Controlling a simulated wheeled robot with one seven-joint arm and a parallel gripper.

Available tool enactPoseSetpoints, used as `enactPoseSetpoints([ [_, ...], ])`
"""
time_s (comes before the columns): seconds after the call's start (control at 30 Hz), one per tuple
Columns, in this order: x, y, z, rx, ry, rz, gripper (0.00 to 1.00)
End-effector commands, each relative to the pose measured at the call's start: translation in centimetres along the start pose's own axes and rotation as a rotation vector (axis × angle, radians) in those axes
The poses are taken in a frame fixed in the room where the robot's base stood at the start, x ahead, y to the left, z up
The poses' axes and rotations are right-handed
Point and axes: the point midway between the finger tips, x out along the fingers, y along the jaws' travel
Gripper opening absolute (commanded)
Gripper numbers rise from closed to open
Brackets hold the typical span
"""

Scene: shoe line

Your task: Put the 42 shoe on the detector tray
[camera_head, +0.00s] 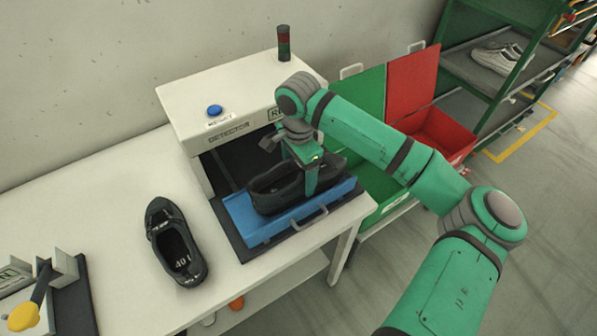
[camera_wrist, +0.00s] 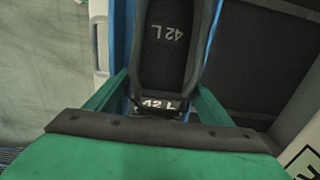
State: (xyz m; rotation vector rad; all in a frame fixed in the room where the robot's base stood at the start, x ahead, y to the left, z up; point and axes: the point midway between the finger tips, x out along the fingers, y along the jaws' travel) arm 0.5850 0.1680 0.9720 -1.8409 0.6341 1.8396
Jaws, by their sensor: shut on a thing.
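The 42 shoe is a black shoe (camera_head: 276,193) at the blue detector tray (camera_head: 264,228). In the wrist view the shoe (camera_wrist: 172,70) shows "42 L" on its insole and again at its near end. The tray has a grey handle on its front side and lies before the white detector (camera_head: 240,108). My gripper (camera_head: 316,190) comes down over the shoe; its green fingers (camera_wrist: 158,100) are shut on the shoe, one on each side. The shoe is over or on the tray; I cannot tell whether its sole touches it.
Another black shoe marked 40 (camera_head: 176,243) lies on the white table (camera_head: 105,205) to the left. A yellow-knobbed device (camera_head: 24,316) stands at the lower left. Green and red bins (camera_head: 436,128) stand right of the table. White shoes (camera_head: 497,58) sit on a rack.

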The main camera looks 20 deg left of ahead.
Motion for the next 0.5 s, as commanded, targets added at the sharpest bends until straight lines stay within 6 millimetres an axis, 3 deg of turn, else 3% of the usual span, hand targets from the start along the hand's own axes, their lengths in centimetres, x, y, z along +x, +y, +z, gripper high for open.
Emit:
enactPoseSetpoints([
  [0.5, -0.75, 0.03, -0.1, 0.002, 0.001, -0.001, 0.82],
])
